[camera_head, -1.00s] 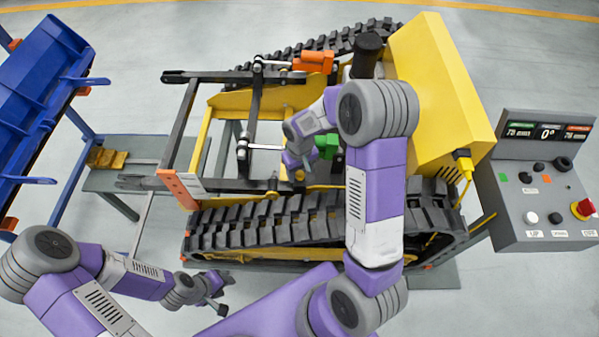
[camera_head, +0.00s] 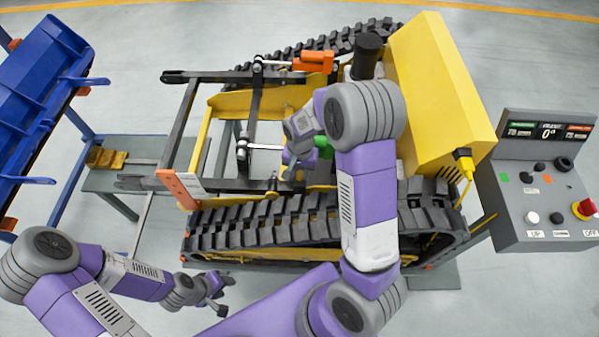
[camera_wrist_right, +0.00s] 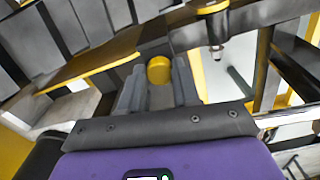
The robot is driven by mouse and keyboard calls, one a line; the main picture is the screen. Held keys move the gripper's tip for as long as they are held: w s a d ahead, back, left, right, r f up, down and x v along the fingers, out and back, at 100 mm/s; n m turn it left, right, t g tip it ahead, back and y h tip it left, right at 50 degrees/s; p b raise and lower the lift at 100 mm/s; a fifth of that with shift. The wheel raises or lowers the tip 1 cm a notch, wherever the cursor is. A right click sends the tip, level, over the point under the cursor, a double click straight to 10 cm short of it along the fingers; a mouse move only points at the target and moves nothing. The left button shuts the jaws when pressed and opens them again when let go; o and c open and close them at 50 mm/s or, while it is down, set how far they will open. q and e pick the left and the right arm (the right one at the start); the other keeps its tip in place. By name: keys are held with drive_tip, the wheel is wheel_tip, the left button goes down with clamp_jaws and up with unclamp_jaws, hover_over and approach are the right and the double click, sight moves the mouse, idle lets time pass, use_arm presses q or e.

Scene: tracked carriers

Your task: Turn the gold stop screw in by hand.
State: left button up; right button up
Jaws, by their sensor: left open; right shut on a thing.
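The gold stop screw (camera_wrist_right: 159,70) shows in the right wrist view as a round gold head between the two grey fingers of my right gripper (camera_wrist_right: 158,88). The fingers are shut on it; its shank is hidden. In the head view my right gripper (camera_head: 289,170) is at the near side of the carrier's frame, just above the near track, and largely hides the screw head. My left gripper (camera_head: 220,292) is open and empty, low in front of the near track, well away from the screw.
The yellow carrier body (camera_head: 440,90) stands right of my right arm. The black lift frame (camera_head: 178,125) extends left. A control box (camera_head: 540,190) with a red stop button is at the right.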

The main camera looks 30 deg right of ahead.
drive_tip(key=shift+m, duration=0.9)
drive_tip(key=m+p, duration=0.1)
drive_tip(key=m, duration=0.1)
drive_tip(key=m+p, duration=0.1)
drive_tip(key=m, duration=0.2)
drive_tip(key=m+p, duration=0.2)
drive_tip(key=shift+r, duration=0.25)
drive_tip(key=shift+m+p, duration=0.3)
drive_tip(key=shift+m, duration=0.6)
drive_tip(key=shift+f+m, duration=0.1)
drive_tip(key=shift+m, duration=0.3)
drive_tip(key=shift+f, duration=0.1)
